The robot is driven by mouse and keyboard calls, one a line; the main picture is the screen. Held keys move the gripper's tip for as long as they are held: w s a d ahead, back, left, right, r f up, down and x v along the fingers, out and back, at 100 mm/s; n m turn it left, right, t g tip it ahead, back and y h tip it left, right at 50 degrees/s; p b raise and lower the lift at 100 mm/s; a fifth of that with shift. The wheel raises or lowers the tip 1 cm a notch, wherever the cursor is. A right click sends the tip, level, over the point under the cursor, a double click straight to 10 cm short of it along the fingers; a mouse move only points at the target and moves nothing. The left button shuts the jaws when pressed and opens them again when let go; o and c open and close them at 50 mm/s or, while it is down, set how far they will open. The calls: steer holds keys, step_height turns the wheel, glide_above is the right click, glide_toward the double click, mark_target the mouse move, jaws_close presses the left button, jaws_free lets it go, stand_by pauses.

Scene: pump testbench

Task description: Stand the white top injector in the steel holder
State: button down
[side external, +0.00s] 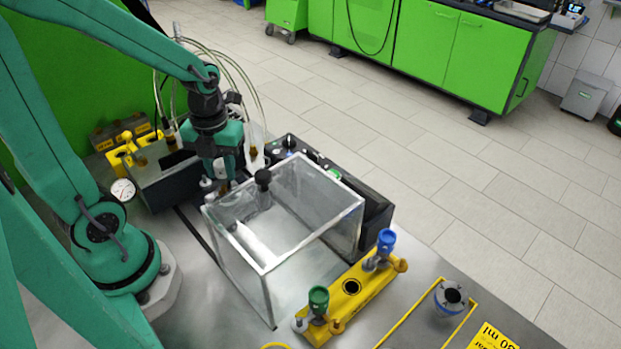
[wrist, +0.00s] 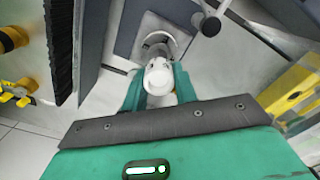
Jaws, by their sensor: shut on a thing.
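My gripper (wrist: 155,90) is shut on the white top injector (wrist: 159,77), which shows in the wrist view as a short white cylinder between the teal fingers. Just beyond the injector's end in that view is the steel holder (wrist: 138,24), a grey square plate with a round steel socket. The injector overlaps the socket's near edge in the picture; I cannot tell whether it is inside, touching or above it. In the side external view my gripper (side external: 224,172) points down behind the clear box, and the injector and holder cannot be made out clearly.
A clear open-topped box (side external: 283,268) stands right in front of my gripper. A yellow block with green and blue valves (side external: 350,288) lies to its right. A dark grey unit (side external: 160,175) and a pressure gauge (side external: 123,190) are on the left. Thin hoses loop behind my gripper.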

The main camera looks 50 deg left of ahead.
steer(key=shift+f, duration=0.4)
stand_by(0.6)
steer(key=c, duration=1)
jaws_free()
steer(key=shift+r, duration=3.5)
